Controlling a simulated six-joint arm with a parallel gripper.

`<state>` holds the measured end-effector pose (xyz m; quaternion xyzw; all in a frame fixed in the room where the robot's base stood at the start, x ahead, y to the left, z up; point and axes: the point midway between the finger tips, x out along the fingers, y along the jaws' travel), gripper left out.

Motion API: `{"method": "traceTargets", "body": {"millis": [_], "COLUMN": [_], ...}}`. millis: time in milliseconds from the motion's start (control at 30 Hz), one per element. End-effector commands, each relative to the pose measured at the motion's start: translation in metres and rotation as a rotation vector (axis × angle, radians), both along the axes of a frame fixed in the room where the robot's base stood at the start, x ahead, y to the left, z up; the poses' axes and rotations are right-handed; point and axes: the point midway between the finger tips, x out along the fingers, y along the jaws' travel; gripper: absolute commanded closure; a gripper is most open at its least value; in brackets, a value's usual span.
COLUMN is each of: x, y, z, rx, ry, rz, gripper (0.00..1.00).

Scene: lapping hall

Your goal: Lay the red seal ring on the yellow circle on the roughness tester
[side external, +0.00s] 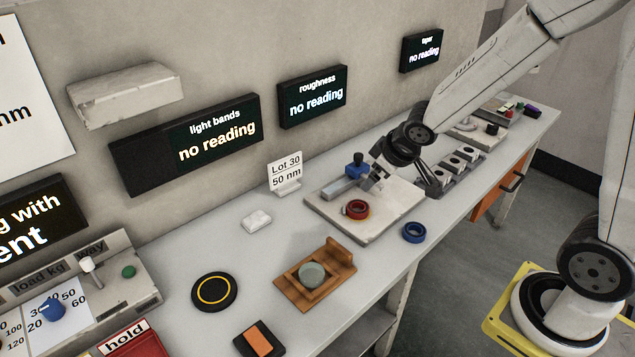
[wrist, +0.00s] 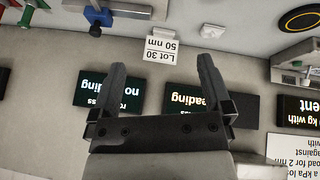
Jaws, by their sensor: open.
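The red seal ring (side external: 357,216) lies flat on the pale plate of the roughness tester (side external: 388,222), near its front. A little yellow seems to show at the ring; the yellow circle itself is mostly hidden there, and I cannot tell how well the two are centred. My gripper (wrist: 162,66) is open and empty, its two dark fingers apart. In the side view it hangs over the back right of the tester, clear of the ring. The ring is not in the wrist view. The tester's blue-topped probe (side external: 355,164) stands behind the ring.
A blue ring (side external: 413,239) lies on the bench right of the tester. A wooden fixture (side external: 290,290) with a grey-green disc and a black disc with a yellow ring (side external: 213,305) lie to the left. A Lot 30 card (side external: 285,168) stands behind. The roughness display (side external: 313,97) reads "no reading".

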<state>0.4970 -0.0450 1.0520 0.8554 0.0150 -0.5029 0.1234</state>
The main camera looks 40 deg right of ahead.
Motion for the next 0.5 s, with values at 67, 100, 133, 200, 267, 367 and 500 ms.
{"method": "traceTargets", "body": {"millis": [67,100,133,200,267,367,500], "x": [-0.021,-0.032,-0.04,-0.058,-0.071,-0.089,-0.103], "y": [0.008,0.012,0.015,0.022,0.028,0.037,0.044], "z": [-0.003,-0.006,-0.007,-0.01,-0.013,-0.016,-0.018], "rx": [0.026,0.042,0.053,0.082,0.105,0.139,0.169], "ry": [0.052,0.08,0.099,0.146,0.183,0.229,0.267], "rz": [-0.039,-0.062,-0.076,-0.105,-0.126,-0.153,-0.173], "gripper": [0.0,0.0,0.0,0.0,0.0,0.0,0.0]}}
